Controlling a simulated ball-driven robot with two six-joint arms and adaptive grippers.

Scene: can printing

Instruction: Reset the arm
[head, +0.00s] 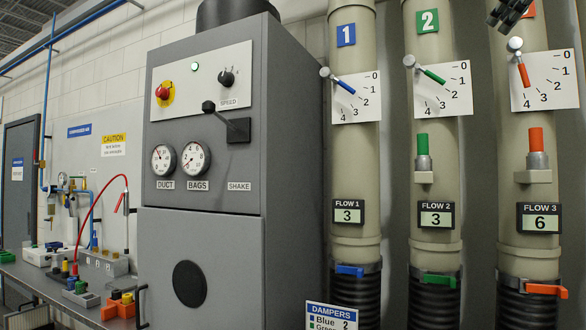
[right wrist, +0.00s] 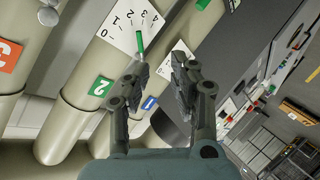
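My right gripper (head: 510,12) shows only in part at the top right edge of the head view, in front of the upper pipes. In the right wrist view my right gripper (right wrist: 159,62) has its two dark fingers spread apart with nothing held between them. Beyond the fingers are the pipe with the green number 2 sign (right wrist: 102,86) and its dial plate (right wrist: 133,22) with a green lever (right wrist: 139,43). The fingers look apart from the lever. My left gripper is in neither view.
A grey cabinet (head: 190,90) with gauges and a black lever stands left of three pipes. The pipes carry a blue lever (head: 344,86), a green lever (head: 433,75) and an orange lever (head: 524,75). A cluttered bench (head: 75,305) stands at far left.

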